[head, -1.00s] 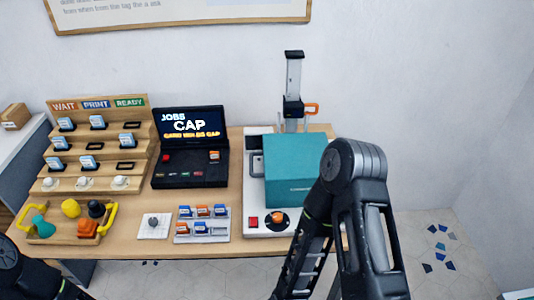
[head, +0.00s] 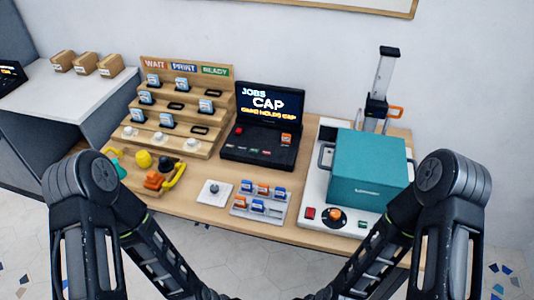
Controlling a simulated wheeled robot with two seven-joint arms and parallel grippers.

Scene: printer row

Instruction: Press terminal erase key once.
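The terminal (head: 258,152) is a black unit with a raised screen (head: 270,104) at the back middle of the wooden table. The screen reads "JOBS" and "CAP", with a smaller orange line below. On its deck are a red button (head: 238,129) at the left, an orange-and-white piece (head: 286,138) at the right, and a row of small coloured keys (head: 260,151) along the front. The key labels are too small to read, so I cannot tell which is the erase key. My two arms frame the table from the sides; both grippers are out of view below.
A stepped wooden rack (head: 190,90) stands left of the terminal, a teal press (head: 368,172) on a white base right. In front are a grey tray of tags (head: 239,211), a white pad (head: 206,195) and a wooden tray of coloured knobs. A side table (head: 75,95) holds boxes.

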